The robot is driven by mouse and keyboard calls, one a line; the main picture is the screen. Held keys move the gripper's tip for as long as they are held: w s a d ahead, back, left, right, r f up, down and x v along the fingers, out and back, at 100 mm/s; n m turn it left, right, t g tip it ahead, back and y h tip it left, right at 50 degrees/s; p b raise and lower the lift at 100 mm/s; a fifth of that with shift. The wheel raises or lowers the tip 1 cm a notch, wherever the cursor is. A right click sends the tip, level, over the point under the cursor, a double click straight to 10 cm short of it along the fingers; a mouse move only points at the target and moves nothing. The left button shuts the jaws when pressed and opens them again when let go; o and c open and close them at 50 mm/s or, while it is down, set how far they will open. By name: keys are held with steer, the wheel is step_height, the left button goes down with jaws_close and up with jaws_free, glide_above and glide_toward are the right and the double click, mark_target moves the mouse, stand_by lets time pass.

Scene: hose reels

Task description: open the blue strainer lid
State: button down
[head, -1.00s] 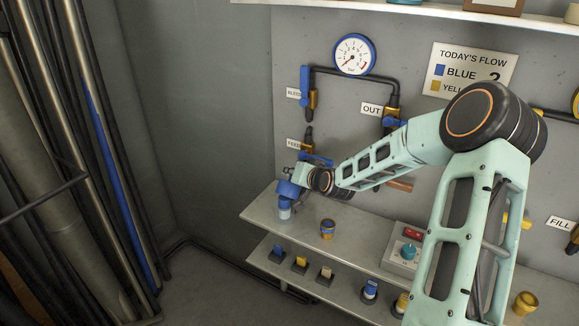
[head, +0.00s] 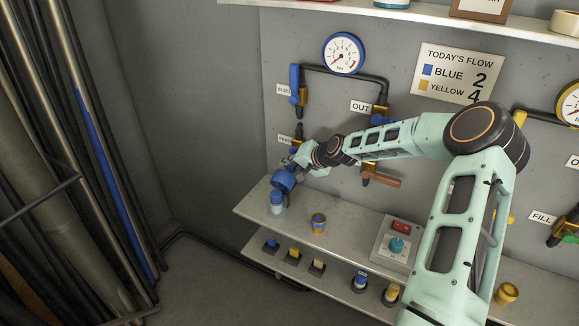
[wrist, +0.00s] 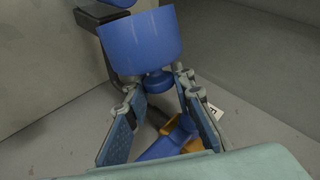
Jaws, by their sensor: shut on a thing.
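The blue strainer lid (head: 284,181) is a blue cap, tilted, at the left end of the upper grey shelf. My gripper (head: 297,166) is at its upper right side. In the wrist view the lid (wrist: 140,42) looks like a large blue cup with a small knob (wrist: 157,83) on my side. The knob is between the fingertips of my gripper (wrist: 158,88), which is shut on it. The pale blue strainer body (head: 277,204) stands on the shelf just below the lid. I cannot tell whether lid and body still touch.
A blue-and-yellow cup (head: 318,224) stands on the upper shelf (head: 345,240), right of the strainer. A control box (head: 396,245) is farther right. Valves and pipes, including an orange-brown handle (head: 382,179), are on the wall behind. Dark pipes (head: 85,150) stand at the left.

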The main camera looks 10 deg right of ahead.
steer(key=c, duration=1.7)
jaws_free()
steer(key=shift+o, duration=0.2)
steer(key=v, duration=1.2)
steer(key=shift+c, duration=0.4)
